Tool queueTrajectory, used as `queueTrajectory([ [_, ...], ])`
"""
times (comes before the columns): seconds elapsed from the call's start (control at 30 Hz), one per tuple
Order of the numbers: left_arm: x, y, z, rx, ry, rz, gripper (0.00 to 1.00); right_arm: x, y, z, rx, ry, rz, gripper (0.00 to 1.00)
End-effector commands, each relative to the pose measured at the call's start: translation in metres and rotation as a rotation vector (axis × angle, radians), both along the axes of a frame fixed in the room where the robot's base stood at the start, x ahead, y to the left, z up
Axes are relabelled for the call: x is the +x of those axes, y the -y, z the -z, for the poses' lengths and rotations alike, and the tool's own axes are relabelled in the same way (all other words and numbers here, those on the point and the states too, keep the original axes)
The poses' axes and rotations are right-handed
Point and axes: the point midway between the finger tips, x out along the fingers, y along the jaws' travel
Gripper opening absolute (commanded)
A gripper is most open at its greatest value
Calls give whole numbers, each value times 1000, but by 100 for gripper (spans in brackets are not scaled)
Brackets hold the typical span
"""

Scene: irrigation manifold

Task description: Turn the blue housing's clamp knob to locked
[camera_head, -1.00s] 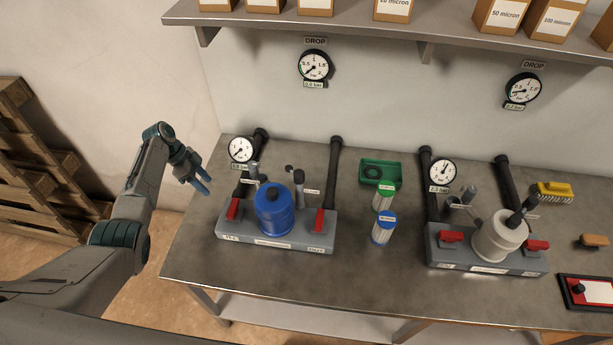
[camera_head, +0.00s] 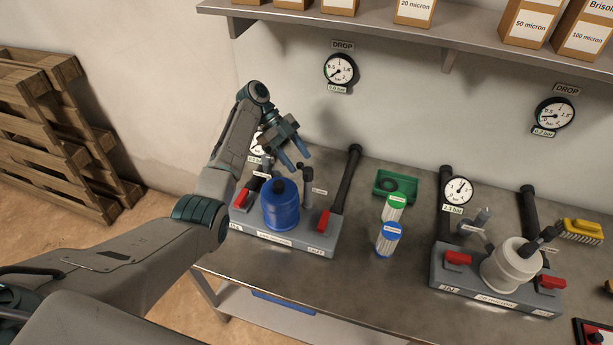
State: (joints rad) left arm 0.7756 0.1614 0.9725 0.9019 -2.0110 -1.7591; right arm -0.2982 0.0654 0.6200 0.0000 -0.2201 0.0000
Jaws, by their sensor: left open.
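The blue housing (camera_head: 281,210) stands upright on the left grey manifold block (camera_head: 307,246), between two red valve handles. My arm partly hides the left gauge and pipe behind the block. My right gripper is not in view.
Red handles (camera_head: 241,198) and (camera_head: 323,222) flank the housing. A dark pipe (camera_head: 347,180) rises behind. Two filter cartridges (camera_head: 388,239) and a green tray (camera_head: 394,185) stand to the right. A white housing (camera_head: 509,265) is on another block. A shelf (camera_head: 445,37) overhangs the back.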

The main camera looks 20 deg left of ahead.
Motion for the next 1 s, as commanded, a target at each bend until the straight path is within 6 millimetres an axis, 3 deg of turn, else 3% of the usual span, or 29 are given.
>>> queueTrajectory([
  [0.03,-2,7,12,-1,1,1,49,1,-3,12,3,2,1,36],
  [0.1,-5,15,19,-2,2,2,49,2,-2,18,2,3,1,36],
  [0.4,-11,32,32,0,-1,-1,49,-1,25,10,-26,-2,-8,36],
  [0.67,-11,32,33,0,0,-1,49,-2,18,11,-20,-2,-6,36],
  [0.9,-11,32,33,0,0,-1,5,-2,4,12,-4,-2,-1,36],
  [1.0,-11,32,33,1,0,-3,5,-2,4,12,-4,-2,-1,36],
])
